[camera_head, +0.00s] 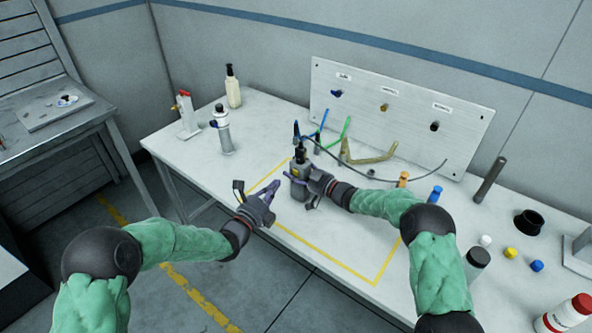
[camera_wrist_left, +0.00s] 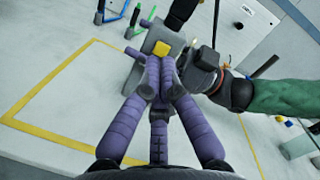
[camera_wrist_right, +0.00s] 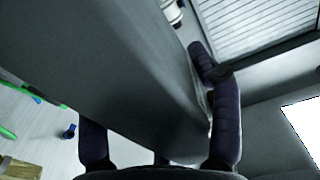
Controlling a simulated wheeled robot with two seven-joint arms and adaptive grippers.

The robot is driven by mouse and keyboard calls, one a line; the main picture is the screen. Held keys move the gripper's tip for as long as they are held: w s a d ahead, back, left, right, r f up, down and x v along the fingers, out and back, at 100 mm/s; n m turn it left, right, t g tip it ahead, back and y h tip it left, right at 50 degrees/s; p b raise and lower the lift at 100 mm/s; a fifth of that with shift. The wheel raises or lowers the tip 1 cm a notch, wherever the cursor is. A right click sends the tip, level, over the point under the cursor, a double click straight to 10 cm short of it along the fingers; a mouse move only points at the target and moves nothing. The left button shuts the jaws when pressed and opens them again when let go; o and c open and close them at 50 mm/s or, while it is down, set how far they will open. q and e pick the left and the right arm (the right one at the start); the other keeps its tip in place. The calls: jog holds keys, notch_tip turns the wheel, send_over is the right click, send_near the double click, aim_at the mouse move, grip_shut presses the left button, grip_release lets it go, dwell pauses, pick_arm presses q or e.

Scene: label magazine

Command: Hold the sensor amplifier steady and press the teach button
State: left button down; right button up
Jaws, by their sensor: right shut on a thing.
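The sensor amplifier (camera_head: 298,188) is a grey box with a black top, upright on the table inside the yellow outline.
A panel (camera_head: 400,112) with several knobs stands behind, with a dark cable in front. Bottles (camera_head: 223,135) stand at left. Several small caps and a red-capped bottle (camera_head: 568,312) are at right. The outlined front area is clear.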

aim_at(296, 173)
pick_arm(q)
jog(key=w+d+f+n+y, duration=0.1)
jog(key=n+y, duration=0.4)
jog(key=n, duration=0.5)
jog(key=w+d+n+y, duration=0.3)
jog(key=n+y, duration=0.3)
jog(key=n, duration=0.4)
jog(key=shift+w+d+f+n+y, duration=0.2)
jog(key=shift+w+f+n+y, duration=0.05)
jog(key=shift+f+n+y, duration=0.1)
jog(key=shift+w, duration=0.1)
dwell(1.0)
jog(key=shift+w+d, duration=0.25)
